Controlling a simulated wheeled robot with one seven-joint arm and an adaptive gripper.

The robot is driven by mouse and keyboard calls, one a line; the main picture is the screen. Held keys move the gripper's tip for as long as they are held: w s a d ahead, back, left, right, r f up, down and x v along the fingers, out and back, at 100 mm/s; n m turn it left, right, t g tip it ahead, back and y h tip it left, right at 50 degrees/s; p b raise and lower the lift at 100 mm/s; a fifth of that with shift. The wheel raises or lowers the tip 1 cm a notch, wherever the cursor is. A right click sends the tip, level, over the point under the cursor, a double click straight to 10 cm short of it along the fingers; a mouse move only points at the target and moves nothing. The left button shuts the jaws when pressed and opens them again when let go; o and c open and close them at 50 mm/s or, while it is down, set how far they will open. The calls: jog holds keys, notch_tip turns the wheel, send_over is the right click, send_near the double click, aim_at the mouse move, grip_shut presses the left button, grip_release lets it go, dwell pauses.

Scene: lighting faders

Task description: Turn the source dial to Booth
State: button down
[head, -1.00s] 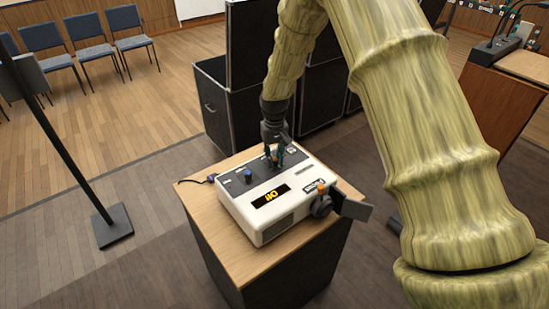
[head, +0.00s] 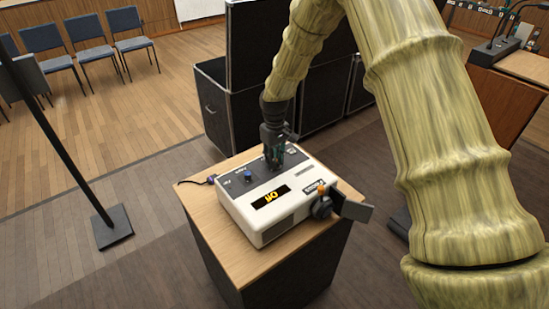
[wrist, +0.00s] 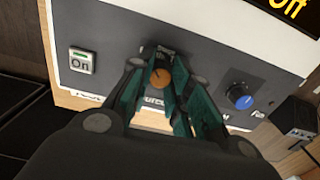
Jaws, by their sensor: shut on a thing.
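The source dial (wrist: 161,78) is an orange-brown round knob on the dark panel of a white box (head: 262,233). It sits between the two green-lined fingers of my gripper (wrist: 162,82) in the wrist view, and the gripper is shut on it. The label below the dial is partly covered by the fingers; only some letters show. In the head view my gripper (head: 274,163) comes down onto the panel from above and hides the dial. I cannot read which position the dial points to. The display (head: 271,196) reads "Off".
The box stands on a wooden-topped stand (head: 200,205). Black cases (head: 230,115) stand behind; a black pole stand (head: 112,225) is at left.

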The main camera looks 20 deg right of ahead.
jog(key=shift+w, duration=0.1)
jog(key=c, duration=1.3)
grip_release()
notch_tip(320, 180, up, 12)
